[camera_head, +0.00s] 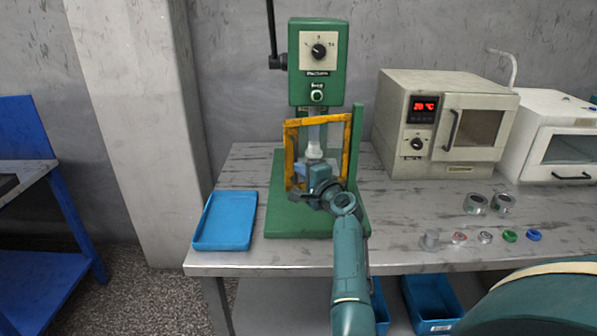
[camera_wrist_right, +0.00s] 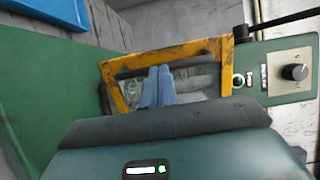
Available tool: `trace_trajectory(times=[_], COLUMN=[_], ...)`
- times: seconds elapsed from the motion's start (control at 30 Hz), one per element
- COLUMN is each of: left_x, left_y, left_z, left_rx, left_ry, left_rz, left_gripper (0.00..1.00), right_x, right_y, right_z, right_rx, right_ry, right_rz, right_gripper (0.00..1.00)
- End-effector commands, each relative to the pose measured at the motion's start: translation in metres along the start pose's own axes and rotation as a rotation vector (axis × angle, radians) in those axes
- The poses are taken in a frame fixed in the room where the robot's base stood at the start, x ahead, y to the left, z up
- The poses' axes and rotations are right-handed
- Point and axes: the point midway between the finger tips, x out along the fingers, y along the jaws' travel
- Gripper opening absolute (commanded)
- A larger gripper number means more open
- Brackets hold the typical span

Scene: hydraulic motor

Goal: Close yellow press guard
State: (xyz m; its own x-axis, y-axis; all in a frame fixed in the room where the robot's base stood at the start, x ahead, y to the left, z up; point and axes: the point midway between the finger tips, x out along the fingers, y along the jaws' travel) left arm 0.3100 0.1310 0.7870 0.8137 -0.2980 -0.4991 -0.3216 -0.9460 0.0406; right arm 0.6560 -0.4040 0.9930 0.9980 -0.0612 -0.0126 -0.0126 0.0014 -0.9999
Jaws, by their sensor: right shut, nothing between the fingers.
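The yellow press guard (camera_head: 290,150) is a yellow frame with a clear pane on the green press (camera_head: 300,65). In the head view it stands around the press's working space, with the press ram (camera_head: 314,148) seen behind or through it. My right gripper (camera_head: 320,172) is shut and empty in front of the guard, and its palm hides the guard's lower part. In the right wrist view, the blue fingertips (camera_wrist_right: 158,85) lie together over the guard's pane, inside the yellow frame (camera_wrist_right: 165,53). I cannot tell whether they touch it. My left gripper is not in view.
A blue tray (camera_head: 226,220) lies left of the press. To the right are a beige oven (camera_head: 440,120), a white device (camera_head: 550,140), two metal rings (camera_head: 476,204) and a row of small parts (camera_head: 485,237). Blue bins (camera_head: 432,302) are below the tabletop.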

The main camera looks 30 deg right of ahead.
Motion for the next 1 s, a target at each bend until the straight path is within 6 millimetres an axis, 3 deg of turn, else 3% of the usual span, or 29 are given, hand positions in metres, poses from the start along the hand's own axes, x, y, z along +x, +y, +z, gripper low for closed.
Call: trace_trajectory(times=[0.37,0.5,0.7,1.0], left_x=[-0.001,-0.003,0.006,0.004], left_y=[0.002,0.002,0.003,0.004], left_z=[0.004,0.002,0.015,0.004], left_rx=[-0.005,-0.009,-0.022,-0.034], left_ry=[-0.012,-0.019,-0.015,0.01], left_rz=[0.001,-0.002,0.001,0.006], left_gripper=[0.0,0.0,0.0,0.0], right_x=[0.003,0.02,0.052,0.061], right_y=[-0.001,-0.003,0.001,-0.003], right_z=[0.001,0.005,0.004,0.004], right_rx=[0.002,0.004,-0.001,0.0], right_ry=[0.016,0.087,0.108,0.109], right_rz=[0.001,0.001,-0.002,-0.004], right_gripper=[0.0,0.0,0.0,0.0])
